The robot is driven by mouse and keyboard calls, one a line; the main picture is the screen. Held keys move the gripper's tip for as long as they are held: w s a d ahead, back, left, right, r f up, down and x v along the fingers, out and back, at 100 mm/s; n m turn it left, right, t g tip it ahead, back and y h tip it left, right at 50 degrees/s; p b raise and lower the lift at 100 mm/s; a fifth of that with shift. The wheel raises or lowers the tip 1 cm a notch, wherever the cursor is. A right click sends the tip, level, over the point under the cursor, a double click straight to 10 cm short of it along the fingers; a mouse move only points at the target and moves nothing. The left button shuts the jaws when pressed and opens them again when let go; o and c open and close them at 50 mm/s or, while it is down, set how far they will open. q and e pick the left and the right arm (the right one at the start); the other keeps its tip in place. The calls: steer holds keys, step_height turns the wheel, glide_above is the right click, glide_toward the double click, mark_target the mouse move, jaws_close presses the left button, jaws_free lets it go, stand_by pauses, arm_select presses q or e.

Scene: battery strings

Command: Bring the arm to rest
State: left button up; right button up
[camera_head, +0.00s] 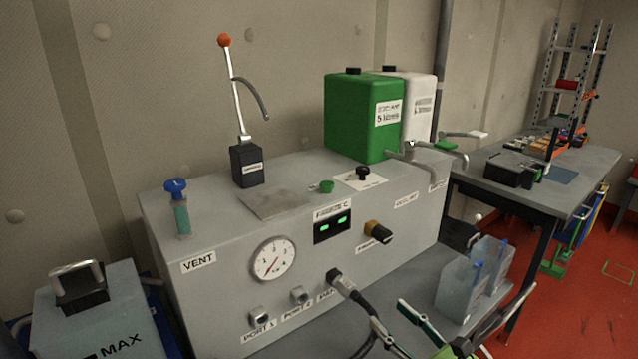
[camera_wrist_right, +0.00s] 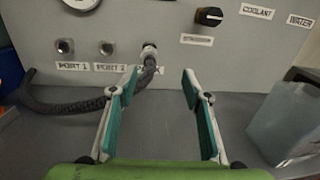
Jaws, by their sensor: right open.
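My right gripper (camera_head: 388,314) is at the lower edge of the head view, in front of the grey console (camera_head: 215,285). In the right wrist view, its two teal-padded fingers (camera_wrist_right: 160,80) stand apart with nothing between their tips. The plug of a dark hose (camera_wrist_right: 149,57) sits in the port to the right of PORT 2, just beyond the fingertips. The hose (camera_wrist_right: 70,106) runs down and left, passing behind the left finger; I cannot tell if they touch. My left gripper is not in view.
The console carries a gauge (camera_head: 273,260), an orange-and-black knob (camera_head: 378,233), a lever (camera_head: 238,100) and a green canister (camera_head: 355,115). Translucent containers (camera_head: 462,285) stand right of my gripper. A box marked MAX (camera_head: 115,305) stands at left. Red floor (camera_head: 590,290) is open at right.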

steer(key=s+d+f+m+g+h, duration=0.2)
steer(key=s+d+f+m+h, duration=0.3)
steer(key=m, duration=0.9)
steer(key=s+d+f+m+g+h, duration=0.1)
steer(key=s+d+f+m+h, duration=0.4)
steer(key=m, duration=0.8)
steer(key=s+a+f+m+g+y, duration=0.1)
steer(key=s+a+f+m+g, duration=0.1)
steer(key=s+a+m+g, duration=0.3)
steer(key=s+f+m+g, duration=0.1)
steer(key=s+f+m, duration=0.25)
steer(key=s, duration=0.45)
steer(key=s+a+f+m+g+y, duration=0.1)
steer(key=s+a+f+m+g, duration=0.1)
steer(key=s+a+m+g, duration=0.25)
step_height(320, 180, down, 25)
steer(key=s+d, duration=0.1)
steer(key=s, duration=0.2)
steer(key=s+d+f+g, duration=0.1)
steer(key=s+f, duration=0.7)
steer(key=s+d+f, duration=0.2)
steer(key=s+f, duration=0.7)
steer(key=shift+s+d+f+g+h, duration=0.2)
steer(key=shift+s+d+g+h, duration=0.05)
steer(key=shift+g+h, duration=0.1)
